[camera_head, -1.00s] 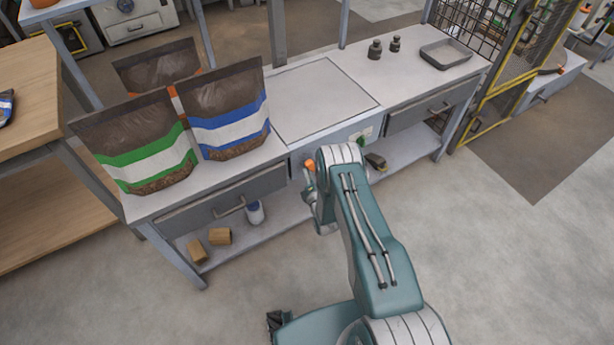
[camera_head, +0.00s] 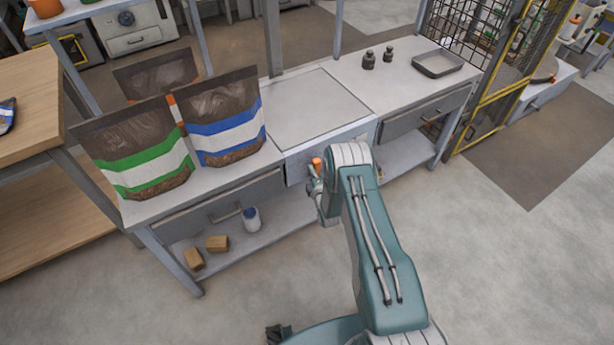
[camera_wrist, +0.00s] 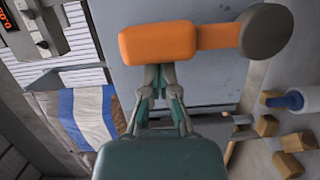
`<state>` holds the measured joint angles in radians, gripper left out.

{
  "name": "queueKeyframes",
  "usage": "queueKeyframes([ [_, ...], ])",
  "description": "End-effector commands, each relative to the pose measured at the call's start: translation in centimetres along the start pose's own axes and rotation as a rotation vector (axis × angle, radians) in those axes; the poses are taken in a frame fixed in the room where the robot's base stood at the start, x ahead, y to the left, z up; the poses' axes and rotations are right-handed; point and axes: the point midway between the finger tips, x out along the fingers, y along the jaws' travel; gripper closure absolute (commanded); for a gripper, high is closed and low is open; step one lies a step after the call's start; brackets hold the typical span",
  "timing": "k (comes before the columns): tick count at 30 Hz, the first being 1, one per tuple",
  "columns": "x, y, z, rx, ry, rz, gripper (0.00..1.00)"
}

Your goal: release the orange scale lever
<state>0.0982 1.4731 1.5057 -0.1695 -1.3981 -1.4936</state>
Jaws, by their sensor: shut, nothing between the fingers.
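The orange scale lever (camera_wrist: 158,43) fills the top of the wrist view. Its thick orange handle lies level in the picture, and a thinner orange arm joins it to a dark grey round hub (camera_wrist: 266,32). My gripper (camera_wrist: 161,72) is shut and empty, with its fingertips at the lower edge of the handle; I cannot tell whether they touch it. In the head view only a small part of the orange lever (camera_head: 317,164) shows, beside the end of my arm at the bench front. My arm hides most of the gripper there. The scale's flat plate (camera_head: 318,106) is bare.
A green-striped bag (camera_head: 138,160) and a blue-striped bag (camera_head: 222,130) stand left of the plate. Small dark weights (camera_head: 369,60) and a grey tray (camera_head: 438,63) are at the right. A bottle (camera_head: 250,218) and boxes sit on the lower shelf. Floor in front is clear.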

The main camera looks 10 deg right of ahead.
Motion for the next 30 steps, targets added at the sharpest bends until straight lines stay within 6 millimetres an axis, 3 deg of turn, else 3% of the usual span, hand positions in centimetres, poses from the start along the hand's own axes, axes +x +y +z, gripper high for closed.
queueKeyframes([
  [14, 0.8, 0.7, 3.5, 0.37, -0.002, -0.091, 1.0],
  [30, 1.1, 0.5, 4.6, 0.374, 0.0, -0.093, 1.0],
])
